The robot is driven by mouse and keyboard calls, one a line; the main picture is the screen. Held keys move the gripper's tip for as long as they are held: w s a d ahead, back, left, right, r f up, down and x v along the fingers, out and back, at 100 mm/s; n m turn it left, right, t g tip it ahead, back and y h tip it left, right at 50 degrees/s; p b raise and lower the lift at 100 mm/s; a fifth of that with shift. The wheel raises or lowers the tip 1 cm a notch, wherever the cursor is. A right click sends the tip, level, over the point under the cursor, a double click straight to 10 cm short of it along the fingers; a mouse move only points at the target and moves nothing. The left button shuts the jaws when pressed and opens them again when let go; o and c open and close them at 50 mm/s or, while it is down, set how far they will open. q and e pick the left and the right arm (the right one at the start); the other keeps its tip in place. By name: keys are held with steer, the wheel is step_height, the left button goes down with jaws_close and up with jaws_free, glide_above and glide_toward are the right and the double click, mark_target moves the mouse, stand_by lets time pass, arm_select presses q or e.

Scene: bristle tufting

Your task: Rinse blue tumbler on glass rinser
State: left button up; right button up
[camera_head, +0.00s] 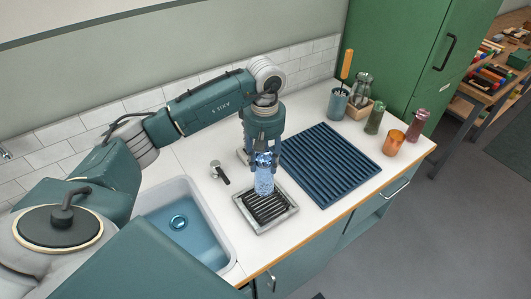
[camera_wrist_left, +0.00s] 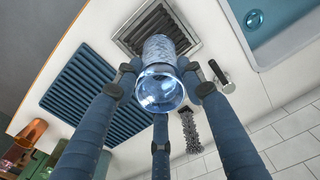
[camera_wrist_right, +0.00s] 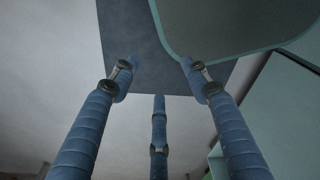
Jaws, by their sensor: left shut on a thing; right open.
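The blue tumbler (camera_head: 264,181) is clear glass with a textured body. My left gripper (camera_head: 264,160) is shut around its upper part and holds it over the glass rinser (camera_head: 240,205), a square metal tray with a dark grate. In the left wrist view the tumbler (camera_wrist_left: 160,52) stands between the fingers of the left gripper (camera_wrist_left: 160,72), with the rinser (camera_wrist_left: 124,44) beyond it. I cannot tell whether the tumbler touches the grate. My right gripper (camera_wrist_right: 158,78) is open and empty in the right wrist view; the head view does not show it.
A blue sink (camera_head: 205,240) lies left of the rinser and a ribbed blue mat (camera_head: 325,165) right of it. An orange cup (camera_head: 394,143), a green glass (camera_head: 374,121) and a reddish bottle (camera_head: 417,125) stand at the right end.

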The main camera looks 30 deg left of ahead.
arm_select(q)
steer(key=shift+w+d+f, duration=0.1)
steer(key=shift+d+f, duration=0.1)
steer(key=shift+f, duration=0.3)
steer(key=shift+f+b, duration=1.4)
steer(key=shift+f, duration=1.1)
arm_select(e)
steer(key=shift+s+d+f, duration=0.2)
steer(key=shift+d+f, duration=0.2)
steer(key=shift+f, duration=0.4)
steer(key=shift+s+d+f, duration=0.15)
steer(key=shift+d+f, duration=0.2)
steer(key=shift+f, duration=0.4)
steer(key=shift+a, duration=0.35)
arm_select(q)
steer(key=shift+f+b, duration=0.4)
arm_select(e)
steer(key=shift+f, duration=0.35)
arm_select(q)
steer(key=shift+f, duration=0.3)
arm_select(e)
steer(key=shift+d+f, duration=0.25)
steer(key=shift+f, duration=0.05)
arm_select(q)
steer(key=shift+f, duration=0.1)
arm_select(e)
steer(key=shift+a, duration=0.1)
